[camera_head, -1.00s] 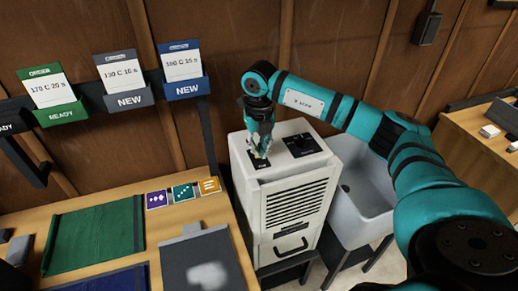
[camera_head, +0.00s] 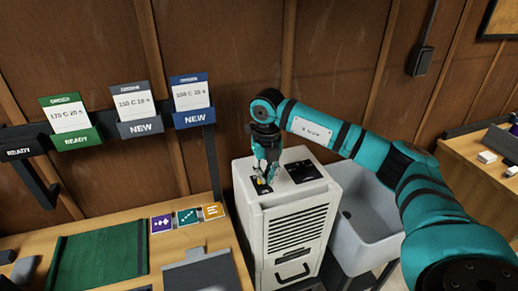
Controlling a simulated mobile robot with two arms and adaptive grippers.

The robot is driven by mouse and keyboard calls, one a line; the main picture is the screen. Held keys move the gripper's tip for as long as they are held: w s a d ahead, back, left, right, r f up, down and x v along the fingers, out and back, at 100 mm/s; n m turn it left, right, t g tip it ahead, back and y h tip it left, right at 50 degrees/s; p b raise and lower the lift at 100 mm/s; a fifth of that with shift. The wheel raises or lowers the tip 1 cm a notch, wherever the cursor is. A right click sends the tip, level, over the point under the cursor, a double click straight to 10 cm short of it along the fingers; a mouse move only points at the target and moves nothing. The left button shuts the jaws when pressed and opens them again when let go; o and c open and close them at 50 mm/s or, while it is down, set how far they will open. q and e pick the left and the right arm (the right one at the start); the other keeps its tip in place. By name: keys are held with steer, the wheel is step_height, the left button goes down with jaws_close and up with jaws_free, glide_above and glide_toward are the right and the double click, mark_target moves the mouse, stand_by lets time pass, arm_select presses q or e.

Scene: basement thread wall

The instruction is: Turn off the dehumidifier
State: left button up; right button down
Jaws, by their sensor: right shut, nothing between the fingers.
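The white dehumidifier (camera_head: 300,215) stands between the workbench and a sink, with a slatted front grille and a dark handle below. A dark panel (camera_head: 303,171) lies on the right of its top. A small dark switch plate (camera_head: 261,187) with a yellowish spot lies at the front left of the top. My right gripper (camera_head: 267,180) points down with its fingers shut and empty, right at this plate. I cannot tell whether the tips touch it, and they partly hide it. My left gripper is not in view.
The workbench (camera_head: 190,240) at left holds a green mat (camera_head: 103,255), a dark grey board (camera_head: 200,275) and several coloured cards. Card holders (camera_head: 140,126) hang on the wooden wall above. A white sink (camera_head: 365,220) stands close at the dehumidifier's right.

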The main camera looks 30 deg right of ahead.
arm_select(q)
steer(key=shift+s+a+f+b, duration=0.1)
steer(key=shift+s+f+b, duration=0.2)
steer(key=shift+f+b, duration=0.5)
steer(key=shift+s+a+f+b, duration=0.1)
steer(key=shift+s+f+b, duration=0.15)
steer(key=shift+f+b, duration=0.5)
arm_select(e)
steer(key=w+d+r, duration=0.1)
steer(key=w+r, duration=0.4)
steer(key=r, duration=0.3)
steer(key=shift+w+d, duration=0.25)
steer(key=shift+w, duration=0.1)
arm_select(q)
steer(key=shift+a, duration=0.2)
arm_select(e)
steer(key=shift+s+a, duration=0.1)
steer(key=shift+s, duration=0.05)
